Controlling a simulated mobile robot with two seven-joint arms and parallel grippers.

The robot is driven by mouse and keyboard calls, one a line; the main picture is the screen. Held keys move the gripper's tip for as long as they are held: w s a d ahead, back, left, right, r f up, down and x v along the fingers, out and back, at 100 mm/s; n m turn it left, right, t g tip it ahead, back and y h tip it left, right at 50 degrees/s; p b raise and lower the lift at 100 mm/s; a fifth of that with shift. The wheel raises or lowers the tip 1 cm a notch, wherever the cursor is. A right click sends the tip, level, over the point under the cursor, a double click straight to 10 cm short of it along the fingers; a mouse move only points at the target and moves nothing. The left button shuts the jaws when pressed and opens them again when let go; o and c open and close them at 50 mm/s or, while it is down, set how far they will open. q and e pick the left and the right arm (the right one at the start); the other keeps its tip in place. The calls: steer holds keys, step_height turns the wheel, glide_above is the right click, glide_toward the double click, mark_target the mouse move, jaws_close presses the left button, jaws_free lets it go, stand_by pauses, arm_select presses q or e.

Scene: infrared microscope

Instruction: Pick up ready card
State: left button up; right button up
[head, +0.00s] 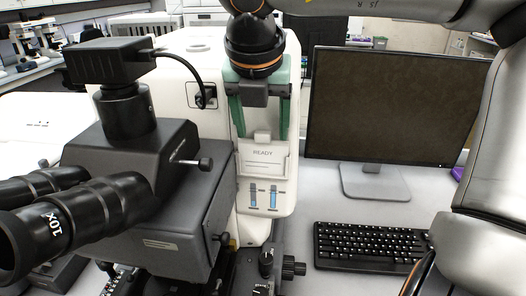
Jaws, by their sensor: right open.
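The white ready card (263,160), printed "READY", stands upright in a holder on the front of the white microscope housing (216,150). A small tab rises from its top edge. My right gripper (262,136) reaches down from above with its two green fingers spread. The fingertips lie on either side of the tab, just above the card's lettering. I see no finger closed on the card, and I cannot tell how far the fingers stand in front of it. My left gripper is out of view.
The black microscope head with eyepieces (75,215) stands close on the left, with a cable above. Blue-marked slots (263,196) lie below the card. A monitor (392,105) and keyboard (370,246) stand on the right. Focus knobs (291,267) sit below.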

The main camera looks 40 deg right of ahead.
jaws_close()
stand_by(0.4)
stand_by(0.4)
